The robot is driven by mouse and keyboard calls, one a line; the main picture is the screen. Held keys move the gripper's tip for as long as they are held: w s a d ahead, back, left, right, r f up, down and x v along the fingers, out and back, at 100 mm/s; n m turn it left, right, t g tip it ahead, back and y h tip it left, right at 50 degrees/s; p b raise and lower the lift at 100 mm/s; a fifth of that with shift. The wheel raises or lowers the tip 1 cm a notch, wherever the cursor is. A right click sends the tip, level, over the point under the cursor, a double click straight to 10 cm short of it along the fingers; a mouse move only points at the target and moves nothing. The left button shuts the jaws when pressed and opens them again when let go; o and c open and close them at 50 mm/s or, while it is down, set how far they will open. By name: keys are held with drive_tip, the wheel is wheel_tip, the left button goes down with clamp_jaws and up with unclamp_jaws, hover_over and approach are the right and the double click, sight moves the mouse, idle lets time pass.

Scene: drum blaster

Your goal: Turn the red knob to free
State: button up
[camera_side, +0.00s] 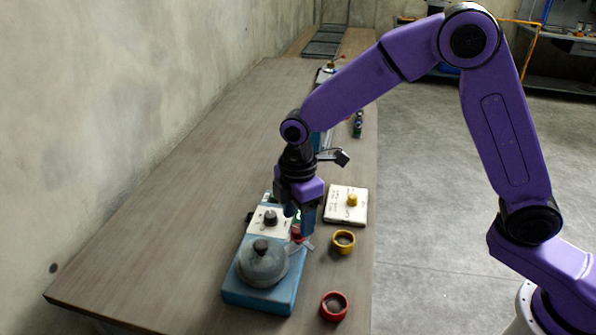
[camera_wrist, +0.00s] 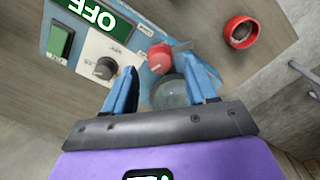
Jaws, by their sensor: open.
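The red knob (camera_wrist: 159,57) sits on the blue box, beside the white panel with a dark dial (camera_wrist: 104,68). In the side view the red knob (camera_side: 297,231) is partly hidden by my gripper (camera_side: 305,228). In the wrist view my gripper (camera_wrist: 160,68) is open, with its blue fingers apart on either side of the knob's line and nothing held. The knob appears just beyond the fingertips; I cannot tell whether they touch it. The label beside the knob is too small to read.
A grey dome (camera_side: 262,264) stands on the blue box (camera_side: 258,296). A yellow ring (camera_side: 343,243), a red ring (camera_side: 335,306) and a white board with a yellow knob (camera_side: 346,212) lie to the right. A display (camera_wrist: 100,14) reads OFF. The bench left of the box is clear.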

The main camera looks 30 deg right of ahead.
sight(298, 228)
wheel_tip(298, 228, up, 15)
idle(0.3)
drive_tip(key=shift+s, duration=0.1)
idle(0.4)
drive_tip(key=s+d+f+m, duration=0.2)
drive_tip(key=s+d+f, duration=0.1)
drive_tip(key=s+d, duration=0.6)
drive_tip(key=s+d+f+m, duration=0.3)
drive_tip(key=s+d, duration=0.7)
drive_tip(key=s, duration=0.8)
drive_tip(key=shift+d+f+m, duration=0.15)
drive_tip(key=shift+f+m, duration=0.15)
drive_tip(key=shift+f, duration=0.45)
drive_tip(key=shift+w, duration=0.1)
drive_tip(key=shift+c, duration=0.4)
